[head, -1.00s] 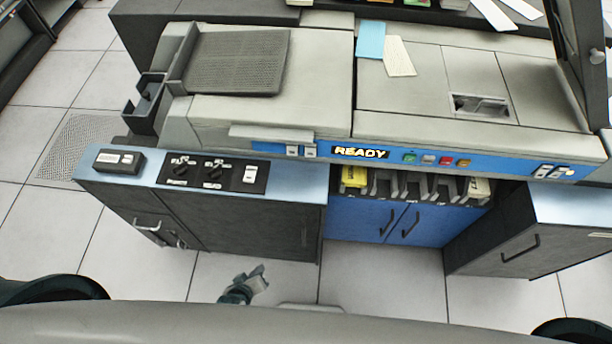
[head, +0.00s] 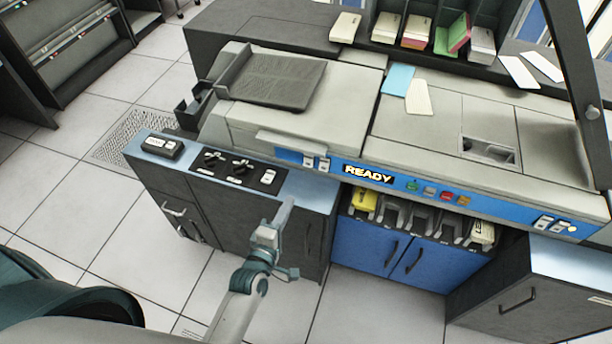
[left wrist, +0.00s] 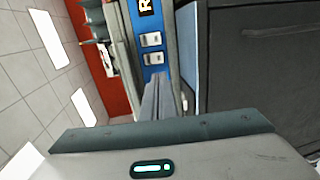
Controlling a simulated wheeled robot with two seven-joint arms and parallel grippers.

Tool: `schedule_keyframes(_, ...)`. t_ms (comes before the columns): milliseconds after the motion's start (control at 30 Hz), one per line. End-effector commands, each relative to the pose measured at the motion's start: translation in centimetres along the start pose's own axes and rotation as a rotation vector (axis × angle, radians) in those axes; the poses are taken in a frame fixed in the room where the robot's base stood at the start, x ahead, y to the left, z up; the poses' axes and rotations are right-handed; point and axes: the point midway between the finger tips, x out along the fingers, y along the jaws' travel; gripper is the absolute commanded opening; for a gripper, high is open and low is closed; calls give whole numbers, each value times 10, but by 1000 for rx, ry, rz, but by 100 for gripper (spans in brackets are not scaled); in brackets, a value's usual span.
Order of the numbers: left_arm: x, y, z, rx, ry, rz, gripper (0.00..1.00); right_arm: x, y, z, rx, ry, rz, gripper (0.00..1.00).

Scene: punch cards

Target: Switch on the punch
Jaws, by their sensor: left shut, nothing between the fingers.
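The punch machine (head: 290,130) is a large grey unit with a blue front strip and a lit READY sign (head: 368,174). Two small white rocker switches (head: 316,162) sit left of the sign; they also show in the left wrist view (left wrist: 152,49). A black panel (head: 238,168) on the lower cabinet top carries two dark knobs and a white rocker switch (head: 268,177). My left gripper (head: 288,206) is shut and empty, in front of the cabinet in the head view. Its fingers (left wrist: 155,95) point towards the rocker pair in the left wrist view. My right gripper is out of view.
A small black box (head: 162,146) sits at the cabinet top's left end. Coloured buttons (head: 430,190) line the blue strip. Card stackers (head: 420,217) sit below it. Card stacks (head: 415,32) stand at the back. Tiled floor (head: 90,220) is open at left.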

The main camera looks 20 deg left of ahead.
Motion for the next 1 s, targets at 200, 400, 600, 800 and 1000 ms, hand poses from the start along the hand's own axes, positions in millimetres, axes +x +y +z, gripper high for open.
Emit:
schedule_keyframes(200,0,-1,0,2,0,-1,0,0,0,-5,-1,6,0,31)
schedule_keyframes(400,6,0,0,3,-1,-1,0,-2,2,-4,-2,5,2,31)
schedule_keyframes(600,25,1,0,4,-1,-1,0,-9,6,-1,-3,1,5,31)
schedule_keyframes(800,55,2,0,4,-1,-1,0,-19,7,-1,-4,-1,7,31)
schedule_keyframes(1000,87,1,0,5,-1,-2,0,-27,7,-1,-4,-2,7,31)
